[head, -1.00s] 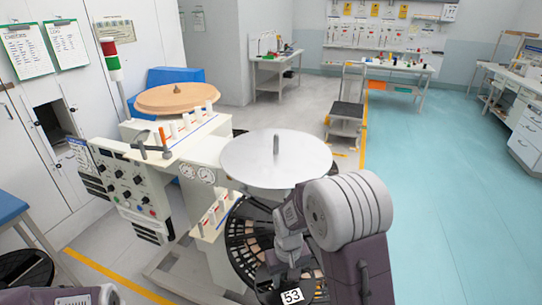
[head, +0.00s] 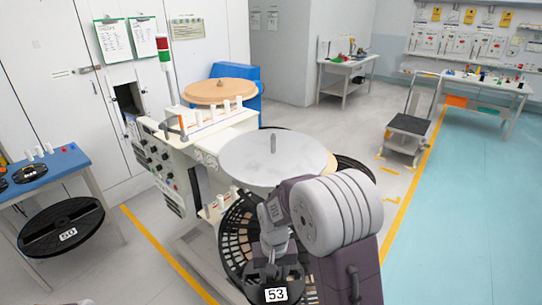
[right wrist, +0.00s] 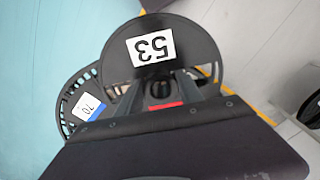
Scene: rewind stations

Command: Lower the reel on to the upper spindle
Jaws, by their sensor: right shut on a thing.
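The reel is a dark disc with a white label reading 53, at the bottom of the head view (head: 292,272) and large in the right wrist view (right wrist: 192,50). My right gripper (head: 270,252) is shut on its hub. The grey round plate (head: 250,160) with an upright pin, which I take as the upper spindle (head: 273,144), stands on the cream machine beyond my gripper. The plate is bare. The reel is apart from the pin, on the near side of the plate. My left gripper is out of view.
A slotted black reel (head: 233,232) sits below the plate; a reel labelled 70 (right wrist: 72,100) shows in the wrist view. Teal floor right is clear.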

